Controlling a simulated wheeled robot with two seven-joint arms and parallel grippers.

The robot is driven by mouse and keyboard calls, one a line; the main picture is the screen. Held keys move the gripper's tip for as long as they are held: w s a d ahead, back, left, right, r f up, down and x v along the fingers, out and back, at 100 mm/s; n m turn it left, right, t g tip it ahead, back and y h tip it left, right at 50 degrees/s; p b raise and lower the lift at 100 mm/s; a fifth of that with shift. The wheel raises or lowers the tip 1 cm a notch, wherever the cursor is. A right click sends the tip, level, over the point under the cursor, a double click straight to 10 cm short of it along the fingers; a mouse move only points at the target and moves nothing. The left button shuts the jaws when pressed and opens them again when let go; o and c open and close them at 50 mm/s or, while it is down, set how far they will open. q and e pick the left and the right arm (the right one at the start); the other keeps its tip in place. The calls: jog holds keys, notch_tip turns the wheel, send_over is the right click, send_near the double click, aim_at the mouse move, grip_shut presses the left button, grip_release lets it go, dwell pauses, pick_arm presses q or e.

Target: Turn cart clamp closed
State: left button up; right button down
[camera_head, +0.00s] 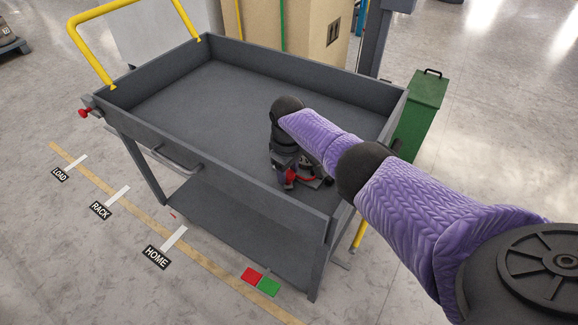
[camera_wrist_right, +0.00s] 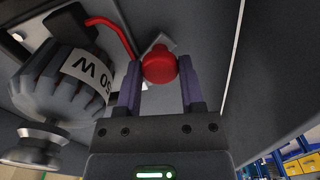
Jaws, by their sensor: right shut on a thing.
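A grey cart (camera_head: 190,88) with a yellow push handle stands in the middle of the head view. My right arm reaches over its near right side, and my right gripper (camera_head: 299,181) is low at that side, beside small red parts (camera_head: 291,177). In the right wrist view, the two fingers of my right gripper (camera_wrist_right: 161,85) are shut on a round red knob (camera_wrist_right: 159,64). A bent red bar (camera_wrist_right: 112,28) runs to the upper left of the knob. Its link to the knob is unclear. My left gripper is not in view.
A dark ribbed motor-like body (camera_wrist_right: 62,85) with a white label is close left of the fingers. Another red knob (camera_head: 84,113) sits at the cart's left corner. A green bin (camera_head: 422,105) stands behind right. Floor at left is clear, with LOAD, RACK and HOME labels.

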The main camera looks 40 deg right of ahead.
aim_at(288, 173)
jog(key=m+p, duration=0.1)
jog(key=m, duration=0.4)
jog(key=shift+m, duration=0.8)
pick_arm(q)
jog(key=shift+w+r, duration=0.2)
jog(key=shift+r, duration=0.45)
pick_arm(e)
jog(key=shift+m, duration=0.5)
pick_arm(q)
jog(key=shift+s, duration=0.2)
pick_arm(e)
jog(key=c, duration=0.5)
grip_release()
jog(key=shift+c, duration=0.2)
jog(key=o, duration=0.3)
pick_arm(q)
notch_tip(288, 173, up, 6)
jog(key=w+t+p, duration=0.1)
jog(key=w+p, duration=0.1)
jog(key=p, duration=0.5)
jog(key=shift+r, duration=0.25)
pick_arm(e)
notch_tip(288, 173, up, 10)
